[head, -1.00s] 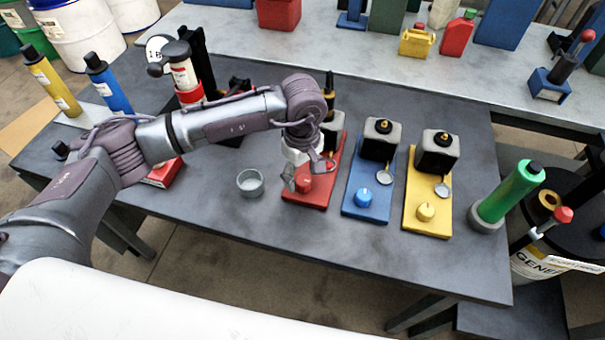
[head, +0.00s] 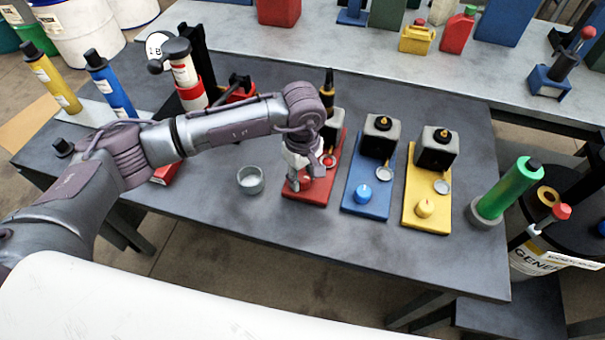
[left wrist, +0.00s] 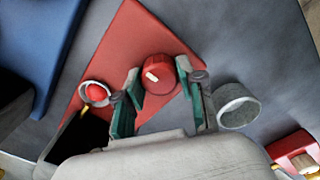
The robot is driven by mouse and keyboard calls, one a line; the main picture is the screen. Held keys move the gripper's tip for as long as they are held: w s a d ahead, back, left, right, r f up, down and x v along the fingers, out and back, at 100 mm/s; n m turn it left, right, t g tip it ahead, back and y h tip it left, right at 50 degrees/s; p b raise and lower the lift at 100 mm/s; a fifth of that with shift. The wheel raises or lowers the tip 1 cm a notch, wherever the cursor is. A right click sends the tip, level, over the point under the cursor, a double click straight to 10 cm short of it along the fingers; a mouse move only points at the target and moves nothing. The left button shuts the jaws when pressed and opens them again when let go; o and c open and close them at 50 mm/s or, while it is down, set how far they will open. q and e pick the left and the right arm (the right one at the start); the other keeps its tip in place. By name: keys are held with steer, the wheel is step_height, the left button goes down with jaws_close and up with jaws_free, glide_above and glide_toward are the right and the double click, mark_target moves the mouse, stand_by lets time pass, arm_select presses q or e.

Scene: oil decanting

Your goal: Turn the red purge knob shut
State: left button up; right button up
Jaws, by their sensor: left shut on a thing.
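The red purge knob (left wrist: 160,78) stands on the red base plate (left wrist: 112,52) in the left wrist view, with a white pointer mark on its top. My left gripper (left wrist: 158,70) is shut on the knob, one finger on each side. In the head view, my left gripper (head: 302,182) reaches down over the front of the red plate (head: 322,192) and hides most of the knob. My right gripper is not in view.
A grey cup (head: 250,181) stands just left of the red plate. Blue (head: 369,205) and yellow (head: 425,212) plates with knobs and dark containers stand to the right. A green cylinder (head: 507,188) stands at the table's right end. The front table strip is clear.

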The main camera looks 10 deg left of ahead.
arm_select(q)
steer(key=shift+f+n+b, duration=0.2)
steer(key=shift+n+b, duration=0.8)
steer(key=shift+b, duration=0.2)
steer(key=n+b, duration=0.5)
steer(key=n, duration=0.1)
steer(key=shift+b, duration=0.35)
steer(key=n+b, duration=0.3)
steer(key=n, duration=0.1)
steer(key=shift+n, duration=0.4)
steer(key=n+b, duration=0.2)
steer(key=n, duration=0.1)
steer(key=n+b, duration=0.1)
steer(key=n, duration=0.1)
steer(key=shift+r, duration=0.25)
steer(key=o, duration=1.1)
steer(key=shift+s, duration=0.1)
steer(key=shift+o, duration=0.2)
